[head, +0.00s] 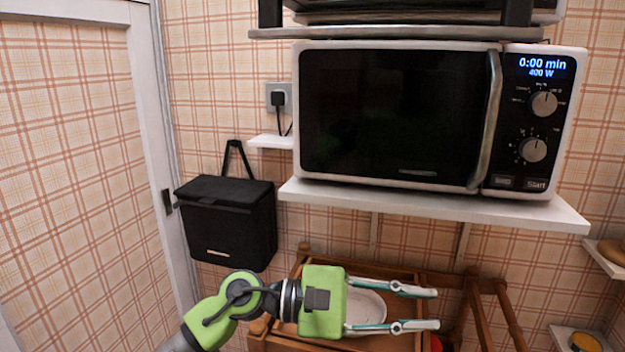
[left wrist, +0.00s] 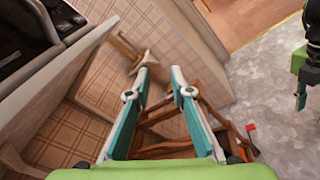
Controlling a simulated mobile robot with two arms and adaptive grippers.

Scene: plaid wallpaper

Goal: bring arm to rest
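My left arm comes in at the bottom of the head view, with green links. Its gripper (head: 435,309) points right, its two teal-and-grey fingers apart and nothing between them. It is below the microwave, in front of a wooden cart with a white dish (head: 366,308) on it. In the left wrist view the same gripper (left wrist: 159,76) is open and empty, with wooden framework beyond the fingers. A green and dark part of my other arm (left wrist: 302,62) shows at the right edge there; its finger state is unclear.
A white microwave (head: 395,120) stands on a white shelf (head: 440,204) above the gripper. A black bag (head: 228,222) hangs on the plaid wall at left, beside a white-framed door (head: 150,120). The wooden cart (head: 290,343) is below. Open floor (left wrist: 255,100) shows at right in the wrist view.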

